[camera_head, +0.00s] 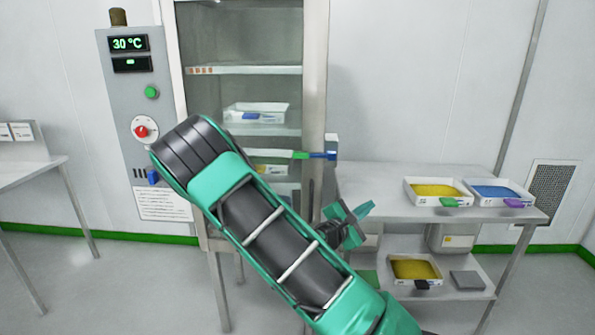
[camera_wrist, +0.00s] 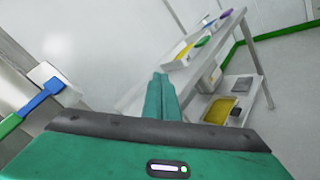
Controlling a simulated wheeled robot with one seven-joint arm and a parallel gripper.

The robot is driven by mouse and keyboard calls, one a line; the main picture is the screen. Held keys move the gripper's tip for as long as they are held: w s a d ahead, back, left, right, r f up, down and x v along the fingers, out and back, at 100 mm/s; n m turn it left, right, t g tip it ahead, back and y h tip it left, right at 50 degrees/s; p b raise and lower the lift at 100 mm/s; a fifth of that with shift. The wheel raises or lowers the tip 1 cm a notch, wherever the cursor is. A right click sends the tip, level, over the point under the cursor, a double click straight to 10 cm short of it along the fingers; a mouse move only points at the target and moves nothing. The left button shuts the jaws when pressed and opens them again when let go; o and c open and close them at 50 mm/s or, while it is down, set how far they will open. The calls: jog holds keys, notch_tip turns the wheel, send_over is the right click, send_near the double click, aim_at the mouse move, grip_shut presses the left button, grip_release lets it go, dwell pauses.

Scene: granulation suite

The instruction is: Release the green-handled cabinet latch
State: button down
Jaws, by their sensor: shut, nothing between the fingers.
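The cabinet latch has a green handle (camera_head: 300,155) lying roughly level across the right side of the cabinet (camera_head: 314,80). A blue piece (camera_head: 320,155) continues it to the right, meeting a pale block (camera_head: 331,142) on the cabinet's edge. In the wrist view the green part (camera_wrist: 10,125), blue part (camera_wrist: 40,97) and pale block (camera_wrist: 52,76) are at the left edge. My gripper (camera_head: 366,209) is below and right of the latch, apart from it. In the wrist view its fingers (camera_wrist: 161,77) are together and empty, pointing toward the table side.
A steel table (camera_head: 375,185) stands right of the cabinet, with trays of yellow (camera_head: 410,198) and blue (camera_head: 531,202) material on top. Its lower shelf holds another yellow tray (camera_head: 394,277) and a grey slab (camera_head: 467,280). A control panel (camera_head: 120,85) is left of the cabinet.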

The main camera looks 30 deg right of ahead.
aim_at(314, 155)
jog(key=w+a+n+t+y, duration=0.5)
jog(key=w+a+n+t, duration=0.7)
jog(key=w+a+n, duration=0.2)
jog(key=a+n, duration=0.2)
jog(key=n, duration=0.1)
jog(key=shift+r+y, duration=0.3)
jog(key=x, duration=1)
jog(key=shift+s+r, duration=0.1)
jog(key=shift+r, duration=0.05)
notch_tip(314, 155, up, 2)
jog(key=shift+a+r, duration=0.1)
jog(key=shift+r, duration=0.9)
